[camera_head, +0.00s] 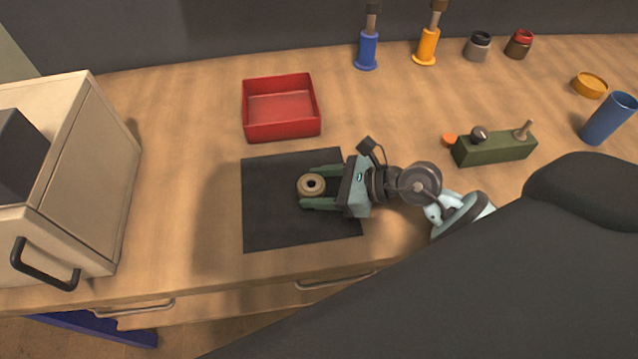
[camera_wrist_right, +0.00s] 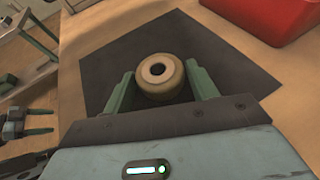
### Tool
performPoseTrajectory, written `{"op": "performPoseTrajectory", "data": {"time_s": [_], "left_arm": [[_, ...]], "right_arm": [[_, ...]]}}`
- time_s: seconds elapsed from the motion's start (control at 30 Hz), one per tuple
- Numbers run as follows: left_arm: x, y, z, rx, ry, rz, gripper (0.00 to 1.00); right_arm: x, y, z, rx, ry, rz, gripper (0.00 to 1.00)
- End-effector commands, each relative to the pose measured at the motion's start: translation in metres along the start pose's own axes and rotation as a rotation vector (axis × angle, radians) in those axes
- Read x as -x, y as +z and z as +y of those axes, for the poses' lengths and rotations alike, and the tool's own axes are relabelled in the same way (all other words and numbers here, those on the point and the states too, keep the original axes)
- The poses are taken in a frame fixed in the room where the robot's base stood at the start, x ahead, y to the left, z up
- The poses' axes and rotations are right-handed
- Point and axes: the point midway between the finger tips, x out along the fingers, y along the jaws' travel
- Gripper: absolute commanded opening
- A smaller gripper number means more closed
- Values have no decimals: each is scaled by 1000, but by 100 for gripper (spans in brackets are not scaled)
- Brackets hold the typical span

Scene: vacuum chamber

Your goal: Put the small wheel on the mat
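The small wheel (camera_head: 311,185) is a tan ring with a dark centre hole, seen over the dark mat (camera_head: 271,222). My right gripper (camera_head: 308,187) comes in from the right, with one green finger on each side of the wheel. In the right wrist view, the wheel (camera_wrist_right: 160,82) fills the gap between the two fingertips and seems gripped. The mat (camera_wrist_right: 225,62) lies behind it there. I cannot tell whether the wheel touches the mat. My left gripper (camera_wrist_right: 40,122) shows at the left of the wrist view, its fingers apart and empty; the head view does not show it.
A red tray (camera_head: 282,133) stands just behind the mat. A green box with a knob and lever (camera_head: 495,149) is to the right. A blue cup (camera_head: 607,119), jars and two upright holders stand farther back. A beige cabinet (camera_head: 85,175) is at the left. Table between cabinet and mat is clear.

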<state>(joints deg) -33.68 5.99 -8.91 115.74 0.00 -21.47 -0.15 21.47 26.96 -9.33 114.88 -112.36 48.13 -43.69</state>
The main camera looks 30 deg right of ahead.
Motion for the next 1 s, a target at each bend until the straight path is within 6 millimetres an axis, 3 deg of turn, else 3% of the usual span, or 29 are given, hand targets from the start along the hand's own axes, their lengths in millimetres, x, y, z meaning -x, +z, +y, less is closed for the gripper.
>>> {"op": "performPoseTrajectory", "data": {"time_s": [0.1, 0.47, 0.67, 1.0], "left_arm": [[0, -1, 0, 0, 0, 1, 71], [1, -5, 0, -2, -1, 8, 71], [-1, -1, 0, -1, 0, 3, 71], [-5, 7, 0, 1, 1, -10, 71]], "right_arm": [[0, 0, 0, 0, 0, 0, 72], [3, 5, 0, 1, -1, -1, 72], [31, 1, 0, 2, 0, 5, 72], [97, 1, 1, -1, 1, 5, 72]]}}
